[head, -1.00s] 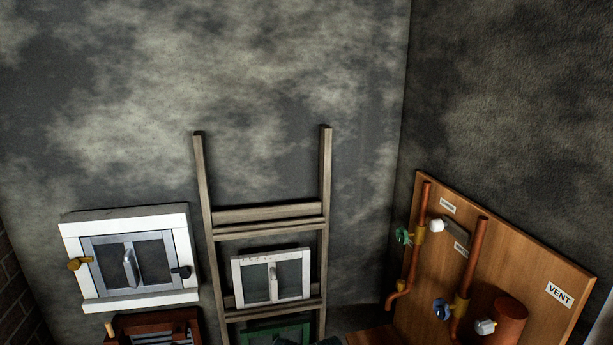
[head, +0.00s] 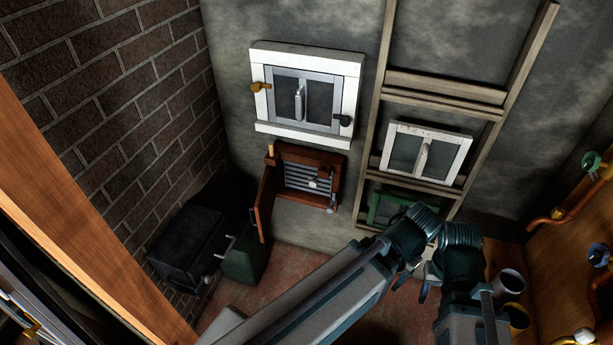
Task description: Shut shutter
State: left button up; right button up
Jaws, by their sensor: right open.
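The shutter is a red-brown wooden frame (head: 310,168) with grey slats, low on the back wall in the head view. Its wooden leaf (head: 266,203) stands swung out on the left side, so the shutter is open. A small pale knob shows at the slats, and a light wooden peg is at the frame's upper left. My right gripper (head: 424,278) is open, to the lower right of the shutter and well apart from it. It is small and partly hidden among my arm links. My left gripper does not show.
A white window (head: 305,130) is above the shutter. A ladder-like wooden frame (head: 378,90) with a smaller white window (head: 425,128) and a green frame (head: 388,208) stands to the right. A black stove (head: 187,243) and a green container (head: 245,262) sit below left. Pipes are at far right.

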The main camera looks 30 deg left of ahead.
aim_at(263, 208)
jog(key=k+j+u, duration=0.15)
jog(key=k+j, duration=0.45)
jog(key=k+j+u, duration=0.15)
jog(key=k+j, duration=0.55)
jog(key=k+j+u, duration=0.15)
jog(key=k+j, duration=0.5)
jog(key=i+l, duration=0.95)
jog(key=l, duration=0.25)
jog(key=i+u, duration=0.05)
